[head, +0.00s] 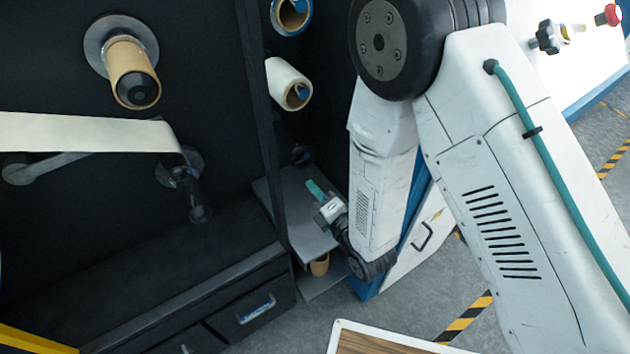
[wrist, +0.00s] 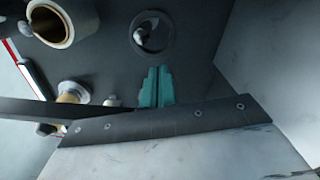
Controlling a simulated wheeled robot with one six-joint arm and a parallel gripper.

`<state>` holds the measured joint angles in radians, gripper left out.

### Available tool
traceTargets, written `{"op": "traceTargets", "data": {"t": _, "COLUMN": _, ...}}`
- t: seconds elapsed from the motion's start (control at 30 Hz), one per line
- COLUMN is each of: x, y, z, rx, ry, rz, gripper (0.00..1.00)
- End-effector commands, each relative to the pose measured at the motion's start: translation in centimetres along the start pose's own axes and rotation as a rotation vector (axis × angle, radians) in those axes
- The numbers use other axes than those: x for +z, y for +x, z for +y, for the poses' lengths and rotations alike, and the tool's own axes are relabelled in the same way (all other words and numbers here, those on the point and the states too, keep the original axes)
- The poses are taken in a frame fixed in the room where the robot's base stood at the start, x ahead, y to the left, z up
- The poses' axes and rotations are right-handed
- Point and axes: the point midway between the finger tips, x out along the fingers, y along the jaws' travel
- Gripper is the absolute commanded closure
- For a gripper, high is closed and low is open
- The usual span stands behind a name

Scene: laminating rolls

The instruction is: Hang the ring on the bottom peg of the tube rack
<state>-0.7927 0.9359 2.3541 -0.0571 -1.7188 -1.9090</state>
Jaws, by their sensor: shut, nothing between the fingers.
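My gripper (head: 314,190) has teal fingers closed together with nothing between them. It is over the grey shelf of the tube rack (head: 280,200). In the wrist view the fingers (wrist: 156,86) point towards a dark round flange with a short peg (wrist: 150,38), apart from it. In the head view a low peg (head: 302,155) sits just above my gripper, under a white roll (head: 288,84) and a blue-edged roll (head: 291,16). I cannot make out the ring for certain. A tan cardboard piece (head: 319,266) shows below the shelf, partly hidden.
A dark upright post (head: 262,120) stands left of the rack. Left of it are a cardboard core (head: 133,74) on a spindle and a cream web (head: 85,132). In the wrist view a cardboard roll (wrist: 52,25) is at upper left. A wooden-topped surface (head: 375,342) is at the bottom.

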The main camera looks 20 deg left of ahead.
Motion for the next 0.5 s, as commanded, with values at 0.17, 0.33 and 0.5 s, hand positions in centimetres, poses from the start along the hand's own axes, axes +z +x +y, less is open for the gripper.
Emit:
{"op": "traceTargets", "data": {"t": 0.17, "x": -0.9, "y": 1.5, "z": 0.4, "rx": 0.007, "ry": 0.0, "rz": 0.012, "gripper": 1.0}}
{"op": "traceTargets", "data": {"t": 0.33, "x": -1.3, "y": 3.3, "z": 0.5, "rx": 0.008, "ry": 0.0, "rz": 0.018, "gripper": 1.0}}
{"op": "traceTargets", "data": {"t": 0.5, "x": -1.3, "y": 5.0, "z": 0.5, "rx": 0.008, "ry": 0.0, "rz": 0.017, "gripper": 1.0}}
